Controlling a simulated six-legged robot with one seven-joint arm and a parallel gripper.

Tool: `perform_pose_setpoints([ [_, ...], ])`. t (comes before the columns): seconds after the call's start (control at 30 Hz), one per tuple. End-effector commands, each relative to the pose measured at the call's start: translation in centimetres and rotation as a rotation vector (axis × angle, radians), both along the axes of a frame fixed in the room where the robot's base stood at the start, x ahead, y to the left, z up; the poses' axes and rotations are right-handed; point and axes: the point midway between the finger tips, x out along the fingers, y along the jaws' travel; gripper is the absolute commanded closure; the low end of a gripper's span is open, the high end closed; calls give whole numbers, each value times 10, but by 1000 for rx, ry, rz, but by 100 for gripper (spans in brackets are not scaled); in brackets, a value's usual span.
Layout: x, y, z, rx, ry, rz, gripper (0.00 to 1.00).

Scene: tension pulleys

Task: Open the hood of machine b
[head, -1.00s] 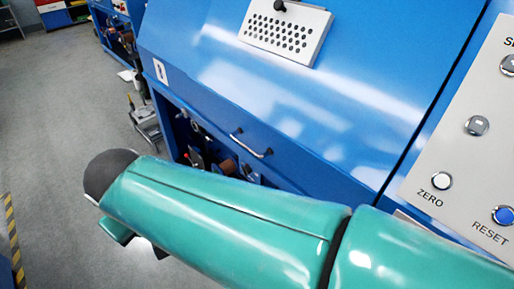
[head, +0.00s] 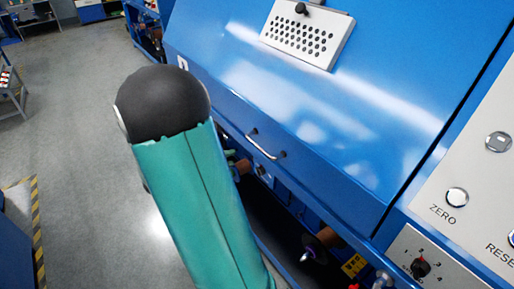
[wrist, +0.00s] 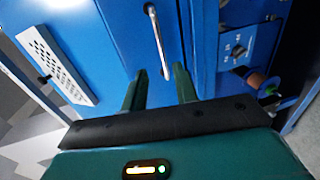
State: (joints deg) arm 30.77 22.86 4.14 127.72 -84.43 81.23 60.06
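The blue hood (head: 350,105) of the machine is a large sloped panel, and it is down. A silver bar handle (head: 263,147) sits near its lower edge. In the wrist view the same handle (wrist: 156,38) lies ahead of my gripper (wrist: 161,70), its near end lined up between the two green fingers. The fingers are spread apart with nothing visibly held. I cannot tell the remaining distance to the handle. My gripper does not show in the head view, where my arm's elbow and green link stand left of the handle.
A perforated white plate (head: 307,35) with a black knob is on the hood. A grey control panel (head: 470,170) with buttons stands at the right. Below the hood is an open bay with spools (head: 322,240). Open grey floor (head: 85,115) lies at the left.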

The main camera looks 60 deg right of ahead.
Motion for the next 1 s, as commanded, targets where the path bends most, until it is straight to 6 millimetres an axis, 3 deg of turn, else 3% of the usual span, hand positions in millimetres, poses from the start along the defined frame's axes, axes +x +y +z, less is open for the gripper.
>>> perform_pose_setpoints([
  [0.27,-14,-27,-7,-5,3,0,71],
  [0.73,-52,-104,-25,-3,2,4,71],
  [1.0,-60,-120,-29,-3,2,7,71],
])
